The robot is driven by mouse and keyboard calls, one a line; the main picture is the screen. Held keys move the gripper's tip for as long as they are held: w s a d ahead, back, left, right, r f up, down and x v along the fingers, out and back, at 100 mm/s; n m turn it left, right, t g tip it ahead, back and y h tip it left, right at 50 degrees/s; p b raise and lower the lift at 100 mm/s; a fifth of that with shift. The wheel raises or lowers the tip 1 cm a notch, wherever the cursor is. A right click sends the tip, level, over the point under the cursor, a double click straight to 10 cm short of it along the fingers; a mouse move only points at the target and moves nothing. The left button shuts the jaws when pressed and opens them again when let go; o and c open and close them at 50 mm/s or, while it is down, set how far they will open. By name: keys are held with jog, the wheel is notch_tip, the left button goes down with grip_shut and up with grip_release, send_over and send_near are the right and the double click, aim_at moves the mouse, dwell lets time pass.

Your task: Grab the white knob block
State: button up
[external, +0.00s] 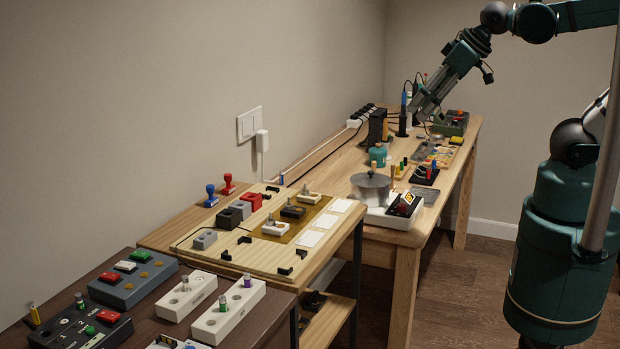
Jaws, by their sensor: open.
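Several white blocks could be the white knob block, and I cannot tell which one it is. On the light wooden board, a white block with a small metal knob (275,229) sits on the tan mat, and another white block (309,196) sits farther back. On the dark table, two long white blocks with holes and small pegs stand side by side, one left (188,296) and one right (229,312). My gripper (421,112) is far from all of these, low over the back of the far wooden table. It is open; its fingertips are small and partly hidden.
A black block (293,212) and a grey block (205,240) sit on the board near the white ones. Red and blue stamps stand behind it. A round metal pot (370,187), a teal jar (378,154) and a black stand (377,126) crowd the far table.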

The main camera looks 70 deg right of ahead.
jog(key=shift+w+r, duration=0.1)
jog(key=n+g+p, duration=0.7)
jog(key=n+p, duration=0.6)
jog(key=n, duration=0.5)
send_over(278, 223)
notch_tip(278, 223, down, 15)
jog(key=shift+f, duration=0.1)
jog(key=shift+f, duration=1.25)
